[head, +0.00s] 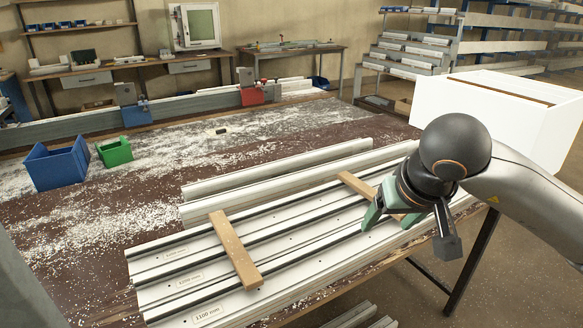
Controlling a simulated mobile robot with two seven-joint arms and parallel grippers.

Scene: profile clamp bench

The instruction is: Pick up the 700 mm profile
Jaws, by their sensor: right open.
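Several long white profiles with dark grooves lie side by side on the bench. The front one (235,305) has a label reading 1100 mm, and the two behind it have labels that seem to read 1200 mm. Further back lie more white profiles (275,168) with no label that I can read, so I cannot tell which profile is the 700 mm one. My right gripper (388,216) is open, with its green fingers pointing down over the right part of the front profiles. It holds nothing, and I cannot tell whether it touches them. My left gripper is out of view.
Two wooden battens (236,250) (357,185) lie across the profiles. A blue bin (57,168) and a green bin (115,152) stand at the left among white chips. A fence with blue and red clamps (252,94) runs behind. A white box (490,110) stands at right.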

